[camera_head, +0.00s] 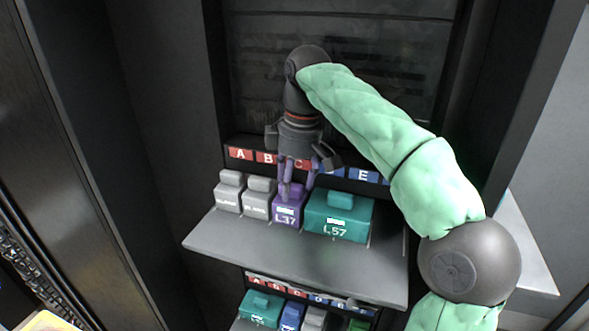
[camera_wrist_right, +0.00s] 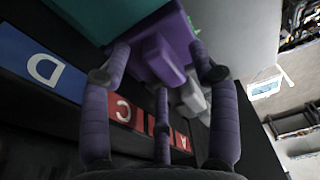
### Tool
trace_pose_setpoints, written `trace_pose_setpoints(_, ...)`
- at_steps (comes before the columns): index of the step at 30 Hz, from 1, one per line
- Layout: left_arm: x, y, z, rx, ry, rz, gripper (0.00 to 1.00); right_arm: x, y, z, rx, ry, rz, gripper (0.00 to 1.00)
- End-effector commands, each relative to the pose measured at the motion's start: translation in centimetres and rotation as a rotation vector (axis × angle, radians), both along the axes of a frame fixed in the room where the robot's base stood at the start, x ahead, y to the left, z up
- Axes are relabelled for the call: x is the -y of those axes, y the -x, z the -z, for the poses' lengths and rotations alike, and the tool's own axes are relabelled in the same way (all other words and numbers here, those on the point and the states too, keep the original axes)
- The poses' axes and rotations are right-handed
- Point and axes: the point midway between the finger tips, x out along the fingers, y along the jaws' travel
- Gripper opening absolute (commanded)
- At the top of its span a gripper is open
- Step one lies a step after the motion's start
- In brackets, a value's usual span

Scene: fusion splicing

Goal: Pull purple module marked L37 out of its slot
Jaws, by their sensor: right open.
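The purple module marked L37 (camera_head: 288,213) sits on the upper shelf, between a grey module on its left and the wide teal module L57 (camera_head: 338,222) on its right. My right gripper (camera_head: 298,192) reaches down from above to the top of the purple module. In the right wrist view, the purple module (camera_wrist_right: 165,50) has its raised handle block between the spread purple fingers of my right gripper (camera_wrist_right: 160,75). The fingers are open; whether any of them touches the handle cannot be told. My left gripper is not in view.
Two grey modules (camera_head: 229,192) stand to the left on the grey shelf (camera_head: 300,258). Red and blue lettered labels (camera_head: 240,154) line the panel behind. A lower shelf holds more modules, including a teal one (camera_head: 260,308). The shelf's front strip is clear.

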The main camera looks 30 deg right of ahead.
Motion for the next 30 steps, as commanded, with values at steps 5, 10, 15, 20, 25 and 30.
trace_pose_setpoints(5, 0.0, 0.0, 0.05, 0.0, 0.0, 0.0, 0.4, -0.06, -0.02, 0.52, -0.001, -0.001, 0.0, 0.61)
trace_pose_setpoints(10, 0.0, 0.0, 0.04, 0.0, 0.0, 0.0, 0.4, -0.06, -0.04, 0.53, -0.001, -0.001, 0.0, 0.61)
trace_pose_setpoints(15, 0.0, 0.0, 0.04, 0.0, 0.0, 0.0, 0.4, -0.06, -0.03, 0.52, -0.001, -0.001, 0.0, 0.3)
trace_pose_setpoints(20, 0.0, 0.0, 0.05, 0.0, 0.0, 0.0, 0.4, -0.06, -0.03, 0.52, -0.001, -0.001, 0.0, 0.0)
trace_pose_setpoints(25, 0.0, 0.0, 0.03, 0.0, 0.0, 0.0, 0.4, -0.08, -0.04, 0.5, -0.001, 0.0, 0.0, 0.0)
trace_pose_setpoints(30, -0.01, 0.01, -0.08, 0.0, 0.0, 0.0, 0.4, -0.27, -0.09, 0.5, -0.001, 0.0, 0.0, 0.0)
